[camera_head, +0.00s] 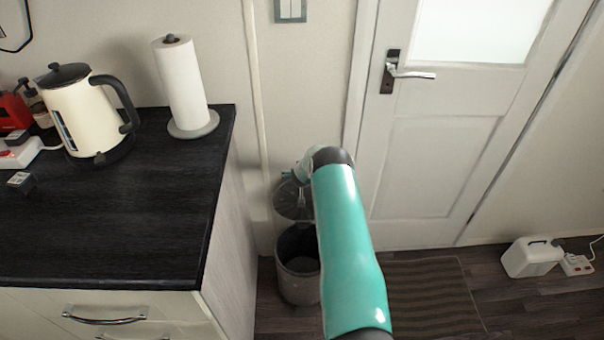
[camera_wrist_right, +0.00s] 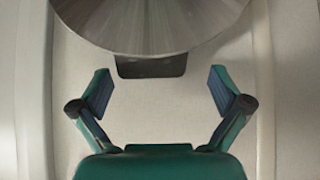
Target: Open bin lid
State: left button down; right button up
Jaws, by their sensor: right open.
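The bin (camera_head: 297,283) is a grey cylinder on the floor beside the counter's end, and its dark inside shows. Its round metallic lid (camera_head: 291,203) stands raised above the rim near the wall. In the right wrist view the lid (camera_wrist_right: 150,22) fills the top, with a dark block (camera_wrist_right: 150,66) below its edge. My right gripper (camera_wrist_right: 160,84) is open and empty, its two fingers apart below the lid with the pale wall behind. In the head view my right arm partly hides this gripper, just above the lid. My left gripper is out of view.
A dark countertop (camera_head: 110,225) at left carries a cream kettle (camera_head: 90,115) and a paper towel roll (camera_head: 181,85). A white door (camera_head: 445,140) stands right of the bin. A striped mat (camera_head: 425,290) and a white canister (camera_head: 531,257) are on the floor.

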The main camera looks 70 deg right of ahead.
jog(key=v, duration=1.1)
jog(key=shift+a+r, duration=0.2)
jog(key=shift+a, duration=0.05)
jog(key=shift+s, duration=0.15)
